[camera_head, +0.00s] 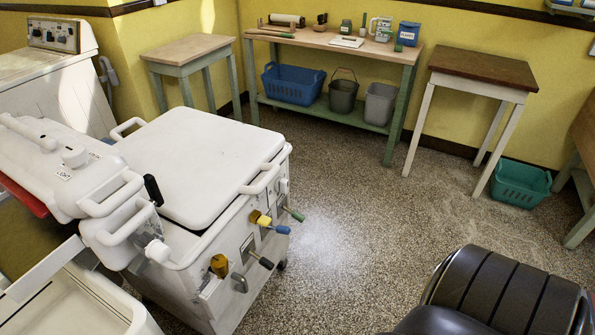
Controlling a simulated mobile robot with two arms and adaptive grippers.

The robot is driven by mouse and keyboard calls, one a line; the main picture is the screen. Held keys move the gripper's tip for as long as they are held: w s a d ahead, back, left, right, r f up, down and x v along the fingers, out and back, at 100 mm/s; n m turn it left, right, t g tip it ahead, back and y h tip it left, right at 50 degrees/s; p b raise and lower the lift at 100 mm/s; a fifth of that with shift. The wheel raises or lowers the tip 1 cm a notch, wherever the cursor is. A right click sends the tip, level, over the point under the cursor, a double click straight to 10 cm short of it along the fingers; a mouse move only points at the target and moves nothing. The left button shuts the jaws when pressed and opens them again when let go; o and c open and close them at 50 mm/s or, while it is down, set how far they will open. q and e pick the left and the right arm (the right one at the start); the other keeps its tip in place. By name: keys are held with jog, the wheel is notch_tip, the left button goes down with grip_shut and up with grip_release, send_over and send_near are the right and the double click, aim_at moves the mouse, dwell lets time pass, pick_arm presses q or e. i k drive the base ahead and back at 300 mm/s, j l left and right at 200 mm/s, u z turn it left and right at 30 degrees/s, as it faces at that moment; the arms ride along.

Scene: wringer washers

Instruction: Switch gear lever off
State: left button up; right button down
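A white wringer washer (206,165) with a closed lid stands at the left, its control side facing right. That side carries several levers: one with a green tip (293,213), one with a blue tip (279,229) and one with a black tip (264,262). They stick out to the right and slightly down. Brass-yellow knobs (219,265) sit beside them. A black-handled lever (153,190) stands up by the white wringer head (75,165). I cannot tell which one is the gear lever; the labels are too small to read. Neither gripper is in view.
Open speckled floor (350,230) lies right of the washer. A work table (335,42) with bins below stands at the back wall. Stools (485,68) stand beside it, with a teal basket (520,183) at the right. A black ribbed part of mine fills the bottom right.

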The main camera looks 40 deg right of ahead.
aim_at(280, 229)
jog(key=i+l, duration=0.1)
jog(key=l, duration=1.4)
jog(key=i, duration=0.05)
